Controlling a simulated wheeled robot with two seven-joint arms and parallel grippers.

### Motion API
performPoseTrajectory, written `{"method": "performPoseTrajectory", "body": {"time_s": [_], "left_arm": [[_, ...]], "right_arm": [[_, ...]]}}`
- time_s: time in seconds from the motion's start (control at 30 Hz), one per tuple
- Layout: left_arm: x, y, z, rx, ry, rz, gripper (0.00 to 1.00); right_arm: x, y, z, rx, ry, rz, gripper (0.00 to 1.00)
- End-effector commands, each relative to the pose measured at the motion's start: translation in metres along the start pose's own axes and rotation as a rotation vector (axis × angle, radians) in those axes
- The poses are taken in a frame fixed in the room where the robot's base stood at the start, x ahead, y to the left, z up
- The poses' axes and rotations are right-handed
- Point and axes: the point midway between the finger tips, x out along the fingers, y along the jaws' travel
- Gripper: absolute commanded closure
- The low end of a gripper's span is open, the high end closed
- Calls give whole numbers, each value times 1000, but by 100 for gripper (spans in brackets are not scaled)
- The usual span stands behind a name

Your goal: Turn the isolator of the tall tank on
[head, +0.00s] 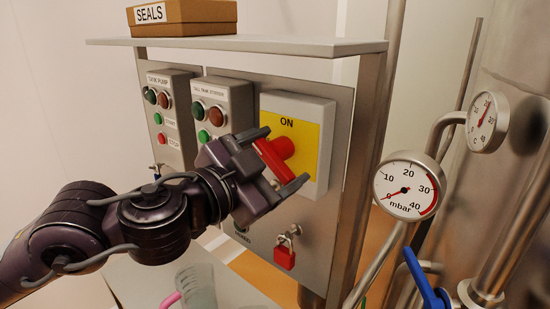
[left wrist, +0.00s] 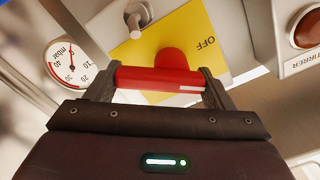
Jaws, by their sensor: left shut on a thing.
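The isolator is a pale box with a yellow plate (head: 312,140) and a red handle (head: 272,158), on the grey panel in the head view. "ON" shows at the plate's top. In the left wrist view the red handle (left wrist: 158,78) lies across the picture between the fingers, with a white mark near its right end. "OFF" shows on the yellow plate (left wrist: 187,30) there. My left gripper (head: 276,160) is shut on the handle, which is tilted between "ON" and the lower part of the plate. The gripper hides part of the plate in the head view. My right gripper is not in view.
A red padlock (head: 285,253) hangs from a metal peg below the isolator. Two button boxes, including the tall tank stirrer's (head: 222,105), are left of it. A pressure gauge (head: 409,187) and pipes stand close on the right. A SEALS box (head: 182,17) sits on the shelf.

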Motion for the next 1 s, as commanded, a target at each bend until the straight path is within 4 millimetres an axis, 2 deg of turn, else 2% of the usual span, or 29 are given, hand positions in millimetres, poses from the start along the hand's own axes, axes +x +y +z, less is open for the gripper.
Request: {"method": "performPoseTrajectory", "body": {"time_s": [0.17,0.6,0.93,0.97,1.0], "left_arm": [[0,0,1,26,0,-1,47],[0,2,6,472,1,-1,47],[0,1,6,498,1,0,47],[0,1,6,498,1,0,23],[0,1,6,498,1,0,18]], "right_arm": [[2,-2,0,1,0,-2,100],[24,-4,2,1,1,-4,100],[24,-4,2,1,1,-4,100],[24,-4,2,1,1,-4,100],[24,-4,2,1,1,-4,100]]}}
